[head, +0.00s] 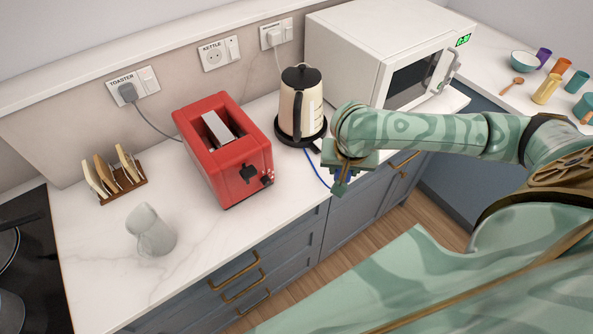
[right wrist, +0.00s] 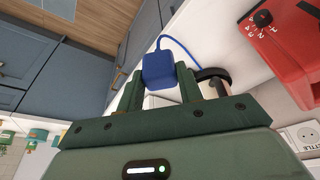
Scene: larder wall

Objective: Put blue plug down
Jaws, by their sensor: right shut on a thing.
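The blue plug (right wrist: 158,70) is between the finger ends of my right gripper (right wrist: 160,84), which is shut on it. In the head view my right gripper (head: 341,186) is at the counter's front edge, right of the red toaster and in front of the kettle (head: 301,104). The plug is mostly hidden there by the gripper. A blue cord (head: 316,170) runs from the kettle base to the plug. The wall socket marked KETTLE (head: 214,56) is empty. My left gripper is not in view.
The red toaster (head: 227,155) stands left of the kettle, its grey plug (head: 128,93) in the TOASTER socket. A white microwave (head: 345,60) is behind right. White counter (head: 215,240) is clear in front of the toaster.

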